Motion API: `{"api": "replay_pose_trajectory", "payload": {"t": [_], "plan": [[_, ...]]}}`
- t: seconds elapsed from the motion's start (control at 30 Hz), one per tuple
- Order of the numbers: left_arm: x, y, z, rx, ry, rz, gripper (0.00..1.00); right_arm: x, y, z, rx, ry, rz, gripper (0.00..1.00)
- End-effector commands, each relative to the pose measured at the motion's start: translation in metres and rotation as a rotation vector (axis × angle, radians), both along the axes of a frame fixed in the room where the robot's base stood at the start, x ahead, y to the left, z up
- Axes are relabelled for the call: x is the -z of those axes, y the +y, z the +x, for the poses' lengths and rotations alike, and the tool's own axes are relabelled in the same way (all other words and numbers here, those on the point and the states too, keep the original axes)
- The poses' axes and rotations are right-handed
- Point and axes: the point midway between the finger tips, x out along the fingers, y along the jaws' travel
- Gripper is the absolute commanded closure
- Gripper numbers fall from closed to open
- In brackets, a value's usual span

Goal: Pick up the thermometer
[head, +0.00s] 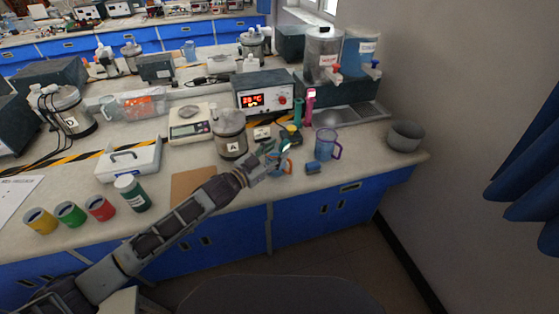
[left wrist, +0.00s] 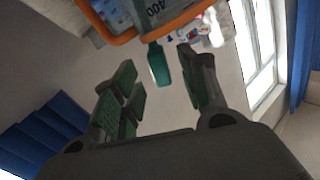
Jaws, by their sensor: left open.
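I cannot tell for certain which thing is the thermometer. A slim pink device with a pale top (head: 311,96) stands upright at the back, right of the heater with the red display. A small green and dark thing (head: 290,133) lies in front of it. My left gripper (head: 276,155) is open over the bench's front part, beside an orange-handled jug (head: 284,166). In the left wrist view a teal thing (left wrist: 158,64) shows between and beyond the open fingers, not visibly gripped. The orange-rimmed jug with "400" (left wrist: 152,12) is above it. My right gripper is not in view.
A blue-purple mug (head: 326,144) and a small blue cylinder (head: 313,167) stand to the right of the gripper. The pot marked A (head: 231,137) stands close on its left. A grey bowl (head: 405,136) is at the right end. Bare bench lies between mug and bowl.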

Motion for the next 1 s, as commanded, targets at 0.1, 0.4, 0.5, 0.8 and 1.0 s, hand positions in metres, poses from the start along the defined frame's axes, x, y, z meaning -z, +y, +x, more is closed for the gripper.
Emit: {"api": "replay_pose_trajectory", "payload": {"t": [0.1, 0.4, 0.5, 0.8, 1.0], "plan": [[-0.001, -0.008, 0.009, -0.001, -0.002, -0.001, 0.57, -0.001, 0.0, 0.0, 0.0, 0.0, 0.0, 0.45], [-0.001, -0.025, 0.028, -0.001, -0.001, 0.001, 0.57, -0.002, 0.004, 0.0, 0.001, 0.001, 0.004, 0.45], [0.0, -0.028, 0.03, 0.0, -0.001, 0.001, 0.57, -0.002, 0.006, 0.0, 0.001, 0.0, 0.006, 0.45], [0.0, -0.028, 0.03, 0.0, -0.001, 0.001, 0.57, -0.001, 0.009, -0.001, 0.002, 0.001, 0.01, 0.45], [0.0, -0.028, 0.03, 0.0, -0.001, 0.001, 0.6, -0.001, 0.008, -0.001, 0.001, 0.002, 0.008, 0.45]]}}
